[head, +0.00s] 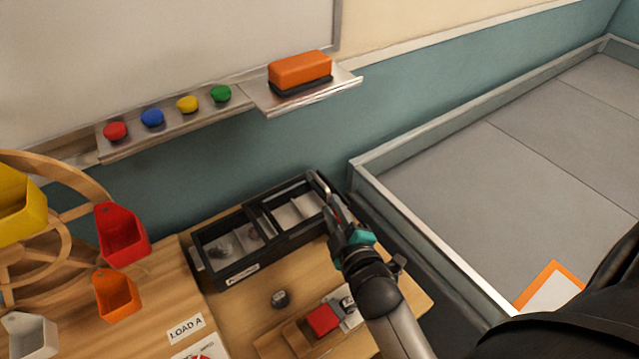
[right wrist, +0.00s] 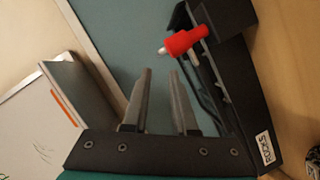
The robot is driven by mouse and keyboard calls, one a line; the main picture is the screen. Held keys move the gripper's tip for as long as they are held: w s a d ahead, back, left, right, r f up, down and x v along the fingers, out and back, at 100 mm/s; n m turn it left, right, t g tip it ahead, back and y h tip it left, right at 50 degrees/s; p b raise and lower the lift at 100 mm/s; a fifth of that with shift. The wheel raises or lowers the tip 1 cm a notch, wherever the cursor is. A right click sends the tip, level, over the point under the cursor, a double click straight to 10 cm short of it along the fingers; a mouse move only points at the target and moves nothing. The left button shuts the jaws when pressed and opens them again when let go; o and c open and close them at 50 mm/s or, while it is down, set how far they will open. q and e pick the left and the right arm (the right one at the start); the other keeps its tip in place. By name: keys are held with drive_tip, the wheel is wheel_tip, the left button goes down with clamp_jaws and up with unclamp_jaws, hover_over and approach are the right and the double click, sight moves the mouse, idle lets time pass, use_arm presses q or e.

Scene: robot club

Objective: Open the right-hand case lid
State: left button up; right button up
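The black case (head: 234,273) stands at the back of the wooden table and has two framed sections side by side. The right-hand section (head: 268,230) looks covered by a framed, see-through lid, seemingly down; glare makes this hard to tell. My right gripper (head: 324,190) is at the case's right end, partly hiding it. In the right wrist view my right gripper (right wrist: 160,98) is open with nothing between its fingers. A red knob with a pale tip (right wrist: 184,43) sticks out from the black case (right wrist: 240,80), beyond and right of the fingers. My left gripper is out of view.
A wooden wheel with coloured bins (head: 122,235) stands at the left. A small dark round part (head: 280,299) and a red block (head: 322,320) lie in front of the case. A tray ledge with an orange eraser (head: 300,70) is on the wall above. A low-walled grey arena (head: 500,170) is right.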

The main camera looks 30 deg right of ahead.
sight(320, 184)
drive_tip(key=b+x, duration=0.2)
drive_tip(key=x, duration=0.8)
drive_tip(key=shift+a+f, duration=0.1)
drive_tip(key=shift+c, duration=0.2)
clamp_jaws()
idle(1.0)
